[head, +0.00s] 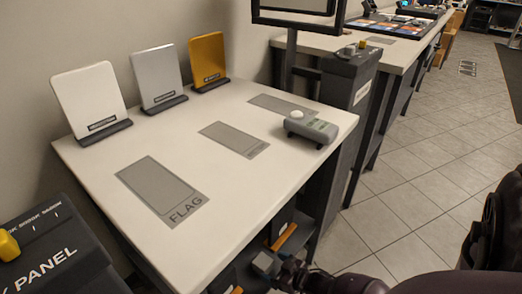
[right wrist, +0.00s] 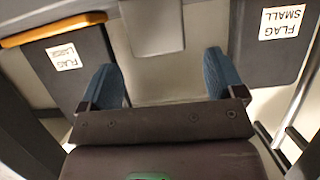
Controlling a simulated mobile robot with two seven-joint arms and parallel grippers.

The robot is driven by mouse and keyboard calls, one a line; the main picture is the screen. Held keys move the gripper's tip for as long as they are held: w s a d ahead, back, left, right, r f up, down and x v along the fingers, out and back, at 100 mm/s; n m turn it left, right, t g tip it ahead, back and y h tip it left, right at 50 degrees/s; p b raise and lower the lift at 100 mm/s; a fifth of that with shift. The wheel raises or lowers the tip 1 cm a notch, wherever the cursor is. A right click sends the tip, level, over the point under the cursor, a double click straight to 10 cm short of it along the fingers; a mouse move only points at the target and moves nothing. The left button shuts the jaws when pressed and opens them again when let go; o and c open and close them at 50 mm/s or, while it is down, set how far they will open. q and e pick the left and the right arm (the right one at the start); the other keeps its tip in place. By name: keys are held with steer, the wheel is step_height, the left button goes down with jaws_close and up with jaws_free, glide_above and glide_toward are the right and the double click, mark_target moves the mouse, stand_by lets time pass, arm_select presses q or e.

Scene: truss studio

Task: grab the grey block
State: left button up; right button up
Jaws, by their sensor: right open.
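In the right wrist view a light grey, flat-faced block (right wrist: 152,28) is at the top middle, ahead of the gap between my fingers. Its upper part is cut off by the frame. My right gripper (right wrist: 160,82) is open, with a blue fingertip on each side and nothing between them. In the head view my right gripper (head: 270,262) is at the bottom, by the open space under the white table's front edge. I cannot clearly tell the block from the gripper there. My left gripper does not show.
In the wrist view a dark bin (right wrist: 70,75) with an orange rim is left; another dark panel (right wrist: 272,45), labelled FLAG SMALL, is right. The white table (head: 215,210) holds three upright plates and a grey device (head: 318,131). Tiled floor (head: 400,200) is clear at right.

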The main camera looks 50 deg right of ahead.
mark_target(263, 261)
steer(key=b+x, duration=0.2)
steer(key=x, duration=0.2)
steer(key=shift+f, duration=0.15)
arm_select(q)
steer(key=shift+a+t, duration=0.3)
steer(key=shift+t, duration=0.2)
arm_select(e)
steer(key=shift+w, duration=0.75)
steer(key=c, duration=1.1)
steer(key=shift+o, duration=0.2)
